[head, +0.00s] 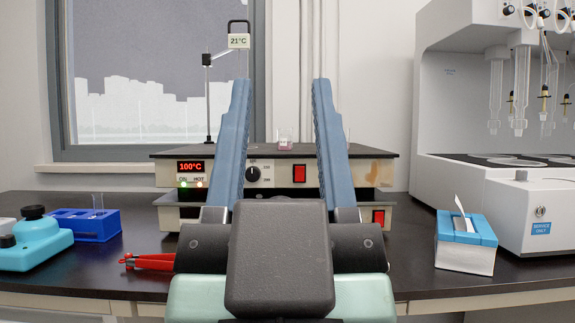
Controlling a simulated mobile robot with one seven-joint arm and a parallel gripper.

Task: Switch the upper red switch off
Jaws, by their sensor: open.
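The upper red switch (299,174) is on the front panel of the upper hot plate (277,173), right of its black dial (253,173). The panel's red display (190,166) reads 100°C, with lit lamps labelled ON and HOT below it. A lower red switch (378,217) sits on the lower unit (375,205), at the right. My gripper (281,85) is open and empty. Its two blue fingers rise in front of the hot plate, and the upper switch shows between them. Whether the fingers touch anything is hard to tell.
A small beaker (285,139) stands on the hot plate, beside a stand with a 21°C display (239,41). Red-handled pliers (148,262), a blue rack (85,224) and a teal device (35,242) are left. A tissue box (466,242) and a white machine (530,200) are right.

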